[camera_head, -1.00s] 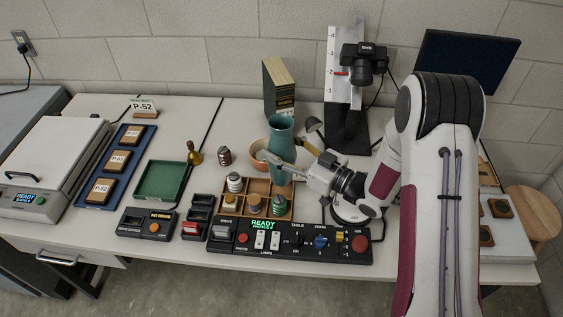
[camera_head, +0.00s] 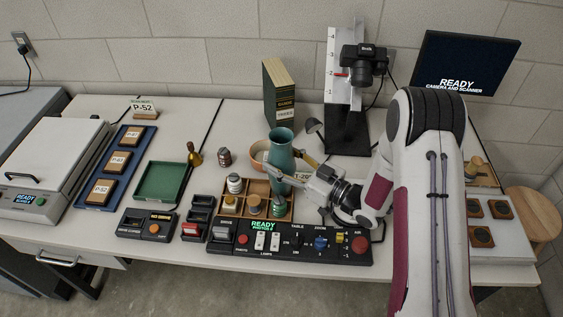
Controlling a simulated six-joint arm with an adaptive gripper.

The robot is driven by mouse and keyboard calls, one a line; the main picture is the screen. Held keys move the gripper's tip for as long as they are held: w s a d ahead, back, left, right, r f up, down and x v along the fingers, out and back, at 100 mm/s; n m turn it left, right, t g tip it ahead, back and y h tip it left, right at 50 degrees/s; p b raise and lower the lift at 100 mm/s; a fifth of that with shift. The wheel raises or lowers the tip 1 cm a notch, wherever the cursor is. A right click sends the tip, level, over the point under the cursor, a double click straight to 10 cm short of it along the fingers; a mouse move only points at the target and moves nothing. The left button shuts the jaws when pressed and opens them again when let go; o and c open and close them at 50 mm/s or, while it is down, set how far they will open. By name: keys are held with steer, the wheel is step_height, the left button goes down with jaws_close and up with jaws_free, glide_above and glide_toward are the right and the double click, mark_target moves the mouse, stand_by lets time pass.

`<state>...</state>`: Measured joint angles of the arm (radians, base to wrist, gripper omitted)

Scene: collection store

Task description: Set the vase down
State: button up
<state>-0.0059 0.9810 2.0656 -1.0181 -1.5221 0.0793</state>
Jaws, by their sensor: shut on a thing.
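The teal vase (camera_head: 281,155) is upright near the middle of the table, in front of the terracotta bowl (camera_head: 257,152). My gripper (camera_head: 291,171) reaches in from the right and is shut on the vase's lower body. The vase's lower end shows just over the back right part of the wooden compartment tray (camera_head: 231,212). I cannot tell whether its base touches anything.
The compartment tray holds several small jars. A black control panel (camera_head: 287,258) lies in front. The green tray (camera_head: 160,181) and brass bell (camera_head: 194,153) stand left. A camera stand (camera_head: 345,120) and a tall book (camera_head: 279,95) stand behind. Bare table shows left of the book.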

mark_target(293, 169)
steer(key=shift+f, duration=0.7)
steer(key=o, duration=1.4)
steer(key=shift+c, duration=0.2)
steer(key=v, duration=0.4)
steer(key=shift+s+d, duration=0.1)
steer(key=shift+d, duration=0.15)
steer(key=shift+s+d+r, duration=0.2)
steer(key=shift+r, duration=3.35)
steer(key=shift+w+r, duration=0.1)
steer(key=shift+r, duration=0.05)
